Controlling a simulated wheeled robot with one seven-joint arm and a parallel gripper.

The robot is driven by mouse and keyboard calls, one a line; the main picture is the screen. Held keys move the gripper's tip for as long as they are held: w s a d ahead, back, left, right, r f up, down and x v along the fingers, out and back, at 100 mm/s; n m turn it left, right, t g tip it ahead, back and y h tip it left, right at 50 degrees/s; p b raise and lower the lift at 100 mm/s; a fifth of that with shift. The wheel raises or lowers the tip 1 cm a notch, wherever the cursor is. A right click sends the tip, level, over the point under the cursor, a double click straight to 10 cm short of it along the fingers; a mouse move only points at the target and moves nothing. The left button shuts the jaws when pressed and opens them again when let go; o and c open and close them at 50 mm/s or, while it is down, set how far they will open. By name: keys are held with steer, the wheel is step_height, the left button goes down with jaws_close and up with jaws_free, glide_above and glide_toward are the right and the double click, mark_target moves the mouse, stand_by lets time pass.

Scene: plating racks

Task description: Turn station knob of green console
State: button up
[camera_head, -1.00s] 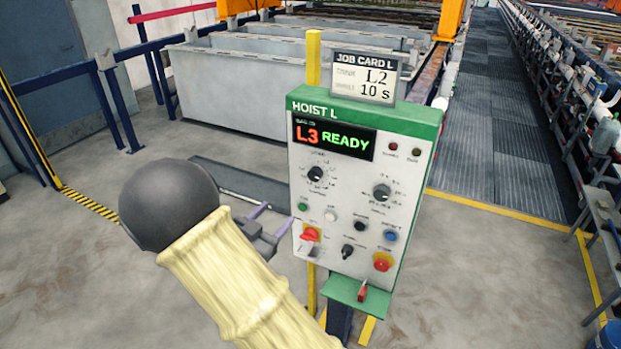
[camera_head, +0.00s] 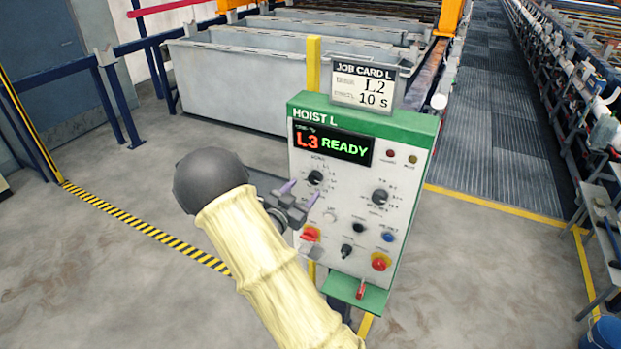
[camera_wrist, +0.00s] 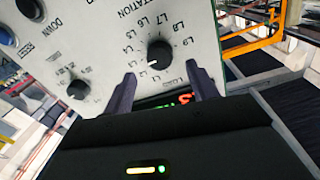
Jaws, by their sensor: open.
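The green-trimmed console (camera_head: 318,245), headed HOIST L, stands upright at the middle of the head view. Its display (camera_head: 332,145) reads L3 READY. The black station knob (camera_head: 315,178) is below the display at the left. It also shows in the wrist view (camera_wrist: 160,52), ringed by L labels, with a white pointer mark. My gripper (camera_head: 300,194) is open and empty in front of the panel, just below and left of the knob in the head view. In the wrist view its two fingertips (camera_wrist: 162,80) are spread at either side below the knob, apart from it.
A job card (camera_head: 370,88) on top reads L2 and 10 s. A second knob (camera_head: 380,197) is to the right. Lower down are a blue button (camera_head: 388,237), a small black switch (camera_head: 346,251) and a red button (camera_head: 380,262). Grey tanks (camera_head: 225,85) stand behind.

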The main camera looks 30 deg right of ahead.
mark_target(313, 180)
steer(key=p+x, duration=0.1)
steer(key=x, duration=0.3)
steer(key=shift+w+d, duration=0.2)
steer(key=shift+d, duration=0.05)
steer(key=c, duration=1)
